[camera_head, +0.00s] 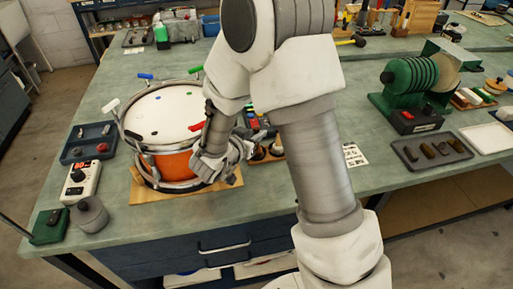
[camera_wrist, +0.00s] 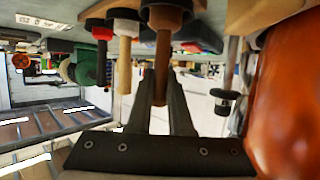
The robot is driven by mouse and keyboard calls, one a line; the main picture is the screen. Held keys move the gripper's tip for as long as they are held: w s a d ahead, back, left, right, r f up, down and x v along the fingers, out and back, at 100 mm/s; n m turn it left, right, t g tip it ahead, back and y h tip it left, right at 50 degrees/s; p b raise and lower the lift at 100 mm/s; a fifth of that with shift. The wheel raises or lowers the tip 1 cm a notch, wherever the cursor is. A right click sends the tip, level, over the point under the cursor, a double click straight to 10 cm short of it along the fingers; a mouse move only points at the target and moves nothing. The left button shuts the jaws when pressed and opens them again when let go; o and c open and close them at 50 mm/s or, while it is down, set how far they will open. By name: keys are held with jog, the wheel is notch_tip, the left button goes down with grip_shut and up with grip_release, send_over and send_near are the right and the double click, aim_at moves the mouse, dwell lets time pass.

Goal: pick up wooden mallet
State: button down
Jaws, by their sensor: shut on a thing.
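In the wrist view, which looks upside down, my gripper (camera_wrist: 160,98) is shut on the brown handle of a mallet-like tool, which I take as the wooden mallet (camera_wrist: 163,55). Its brown and dark head is at the top of the picture, close to the bench surface. In the head view my gripper (camera_head: 225,155) is low, just right of the orange drum (camera_head: 172,165). My wrist and arm hide the held tool there.
Beside the held tool, a light-handled tool (camera_wrist: 124,70) and a red-headed one (camera_wrist: 101,35) stand close. The drum (camera_wrist: 285,95) is close on the other side. A green machine (camera_head: 410,85) and a grey tray (camera_head: 430,150) are to the right.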

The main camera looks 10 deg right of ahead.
aim_at(257, 127)
dwell(0.5)
jog(key=shift+r, duration=0.45)
notch_tip(257, 127, up, 4)
jog(key=shift+s+d+p, duration=0.1)
jog(key=shift+p, duration=0.6)
jog(key=s+d+r+b, duration=0.6)
jog(key=s+b, duration=0.1)
jog(key=s, duration=0.2)
jog(key=shift+d, duration=0.25)
